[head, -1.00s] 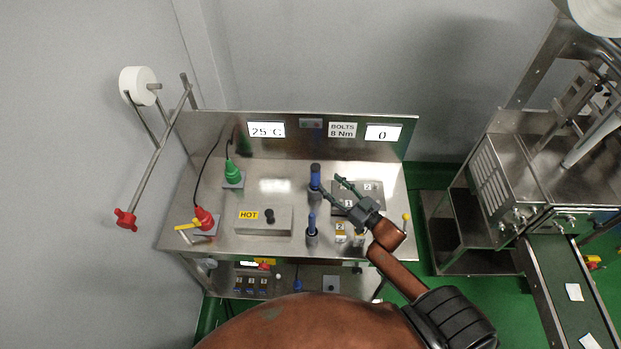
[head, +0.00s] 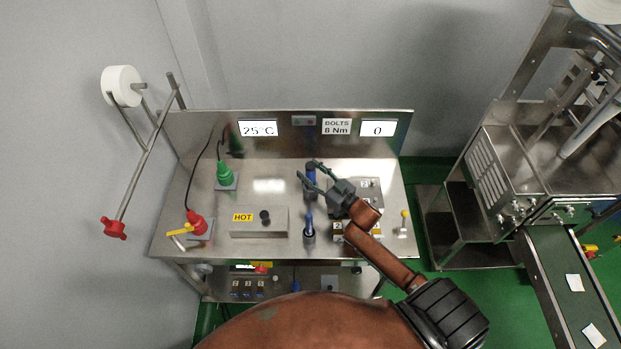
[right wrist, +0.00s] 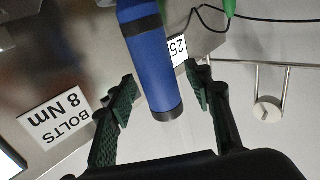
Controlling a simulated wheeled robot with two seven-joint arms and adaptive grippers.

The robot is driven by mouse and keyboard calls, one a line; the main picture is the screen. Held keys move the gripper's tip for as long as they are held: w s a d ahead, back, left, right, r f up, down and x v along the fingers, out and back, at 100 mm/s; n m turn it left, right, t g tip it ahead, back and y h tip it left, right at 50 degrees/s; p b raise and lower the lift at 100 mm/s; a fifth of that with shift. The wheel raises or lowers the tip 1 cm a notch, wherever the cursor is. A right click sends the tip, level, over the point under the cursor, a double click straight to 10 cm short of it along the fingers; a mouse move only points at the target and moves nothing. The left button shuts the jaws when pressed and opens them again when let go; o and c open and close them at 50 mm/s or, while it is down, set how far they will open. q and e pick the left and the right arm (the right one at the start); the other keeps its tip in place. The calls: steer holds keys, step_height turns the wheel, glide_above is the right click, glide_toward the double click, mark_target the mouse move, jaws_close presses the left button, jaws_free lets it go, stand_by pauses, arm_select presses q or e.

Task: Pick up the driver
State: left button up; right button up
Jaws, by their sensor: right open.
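The driver (head: 311,184) is a blue handle with black ends, standing upright on the steel bench below the wall panel. My right gripper (head: 308,171) is at its upper part, with its green-padded fingers open. In the right wrist view the blue driver (right wrist: 150,62) lies between the spread fingers of the gripper (right wrist: 163,90), with gaps visible on both sides. It is not gripped. My gripper partly hides the driver in the head view. My left gripper is not in view.
A smaller blue-handled tool (head: 309,222) stands in front of the driver. A box marked HOT (head: 258,222) is to the left. A green tool (head: 224,174) and a red one (head: 195,222) stand further left. A numbered block (head: 369,186) is right, partly behind my arm.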

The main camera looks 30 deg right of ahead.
steer(key=shift+c, duration=0.4)
jaws_close()
